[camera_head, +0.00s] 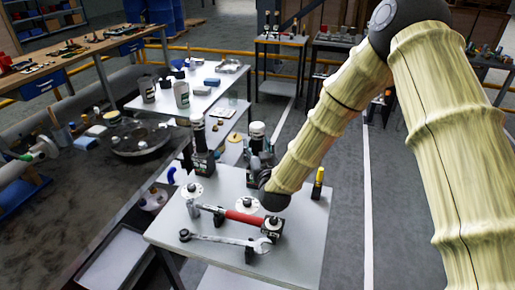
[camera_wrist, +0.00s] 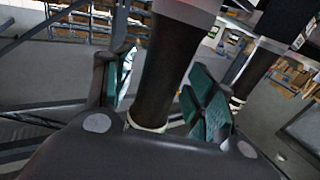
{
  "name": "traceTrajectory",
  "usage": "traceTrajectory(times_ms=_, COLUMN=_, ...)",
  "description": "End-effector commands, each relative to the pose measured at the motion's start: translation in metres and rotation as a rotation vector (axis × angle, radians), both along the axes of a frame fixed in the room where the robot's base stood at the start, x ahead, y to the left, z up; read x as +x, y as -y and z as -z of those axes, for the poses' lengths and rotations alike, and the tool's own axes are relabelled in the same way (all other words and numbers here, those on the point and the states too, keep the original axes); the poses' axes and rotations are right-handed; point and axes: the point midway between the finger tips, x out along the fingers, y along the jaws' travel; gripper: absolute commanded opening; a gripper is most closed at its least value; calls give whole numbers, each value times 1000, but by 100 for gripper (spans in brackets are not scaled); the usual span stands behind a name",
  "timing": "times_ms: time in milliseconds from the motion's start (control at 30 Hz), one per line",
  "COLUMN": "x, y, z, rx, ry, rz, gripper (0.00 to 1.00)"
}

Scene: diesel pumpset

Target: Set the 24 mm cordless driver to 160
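Two dark cordless drivers stand upright on the light worktable (camera_head: 165,228) in the head view, a left one (camera_head: 202,150) and a right one (camera_head: 257,145). I cannot tell which is the 24 mm one, and no setting is readable. My gripper is at the right driver, mostly hidden behind my arm. In the wrist view my gripper (camera_wrist: 162,92) has its green-padded fingers spread on both sides of a dark cylindrical driver part (camera_wrist: 172,55). A narrow gap shows on its left; contact on the right is unclear. Another dark driver part (camera_wrist: 258,72) stands to the right.
A red-handled torque wrench (camera_head: 243,217) and a spanner (camera_head: 225,239) lie at the table's front. A yellow-topped tool (camera_head: 318,183) stands at the right edge. A second table (camera_head: 205,98) with containers is behind.

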Motion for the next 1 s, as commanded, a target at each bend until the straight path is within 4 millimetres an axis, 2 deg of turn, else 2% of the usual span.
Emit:
traceTrajectory(times_ms=333, x=-3, y=1, z=2, rx=-1, ry=-4, rz=0, gripper=59)
traceTrajectory(times_ms=467, x=-12, y=3, z=2, rx=-1, ry=-4, rz=-1, gripper=59)
traceTrajectory(times_ms=1000, x=-100, y=22, z=1, rx=-1, ry=-3, rz=0, gripper=59)
